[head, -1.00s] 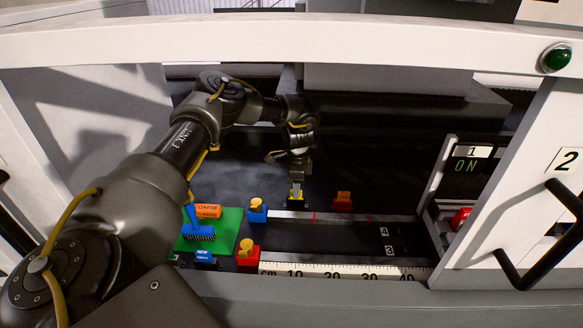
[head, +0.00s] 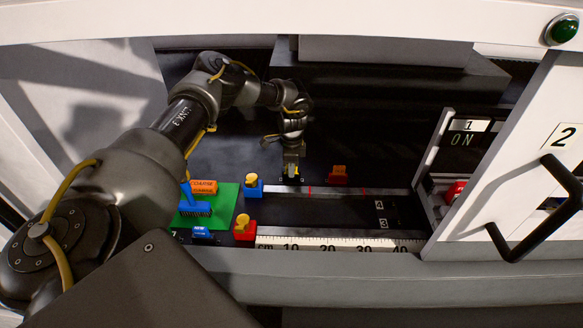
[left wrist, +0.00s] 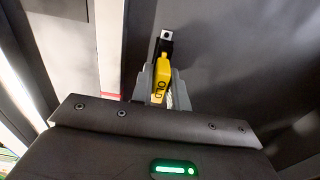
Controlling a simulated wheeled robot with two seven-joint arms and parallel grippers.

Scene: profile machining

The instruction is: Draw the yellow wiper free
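The yellow wiper (left wrist: 161,80) is marked OLD and has a black end with a bright square hole in the left wrist view. It lies between the two grey fingers of my left gripper (left wrist: 160,86). The fingers flank it closely, but whether both press on it is unclear. In the head view my left gripper (head: 291,176) points down just behind the pale rail, with a bit of yellow showing between its fingers. The wiper's lower part is hidden there. My right gripper is not in view.
A ruler (head: 345,243) runs along the front. The white door (head: 520,165) has a black handle.

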